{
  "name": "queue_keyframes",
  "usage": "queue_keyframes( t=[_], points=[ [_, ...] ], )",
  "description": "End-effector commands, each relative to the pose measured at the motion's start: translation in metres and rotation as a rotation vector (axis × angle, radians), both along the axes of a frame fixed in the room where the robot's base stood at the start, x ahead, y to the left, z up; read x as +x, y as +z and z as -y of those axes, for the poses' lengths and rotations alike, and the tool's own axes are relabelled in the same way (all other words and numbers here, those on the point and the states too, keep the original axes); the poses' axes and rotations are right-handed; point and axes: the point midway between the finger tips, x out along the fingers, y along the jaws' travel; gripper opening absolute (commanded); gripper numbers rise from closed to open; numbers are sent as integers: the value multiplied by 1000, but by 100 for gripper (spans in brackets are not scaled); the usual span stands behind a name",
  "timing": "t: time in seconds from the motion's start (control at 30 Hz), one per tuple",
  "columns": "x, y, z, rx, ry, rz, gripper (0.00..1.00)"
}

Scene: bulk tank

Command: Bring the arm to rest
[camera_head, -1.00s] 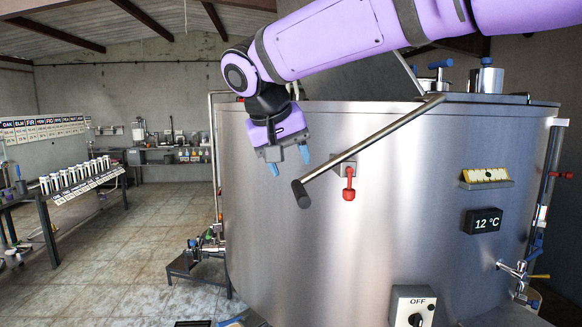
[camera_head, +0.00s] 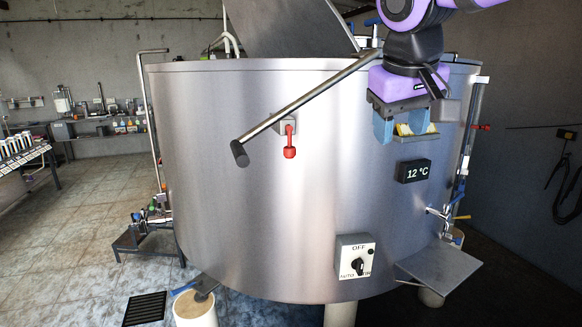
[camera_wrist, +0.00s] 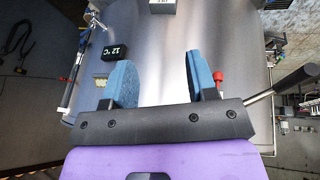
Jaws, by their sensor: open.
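My gripper (camera_head: 404,128) is open and empty, its two blue fingers apart and pointing down in front of the upper right of the steel tank (camera_head: 230,190). Purple links of my arm come in from the top right. In the wrist view my gripper (camera_wrist: 163,85) shows both blue fingers with nothing between them and the tank wall beyond. In the head view my gripper partly hides a small yellow-marked shelf (camera_head: 416,136) on the tank, just above the 12 °C display (camera_head: 413,171).
A long bar handle (camera_head: 300,105) slants out from the tank, with a red lever (camera_head: 289,146) below it. A control box (camera_head: 355,258) reads OFF at its top. A raised lid (camera_head: 290,28) stands above the tank. Open floor (camera_head: 90,220) lies to the left, with a drain grate (camera_head: 145,309).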

Motion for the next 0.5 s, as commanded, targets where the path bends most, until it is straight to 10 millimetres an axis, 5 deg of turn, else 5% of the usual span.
queue_keyframes(
  t=[0.2, 0.5],
  points=[
    [-60, -26, 73, 80, -72, 15, 53],
    [-135, -76, 128, 187, -153, 66, 53]
  ],
)
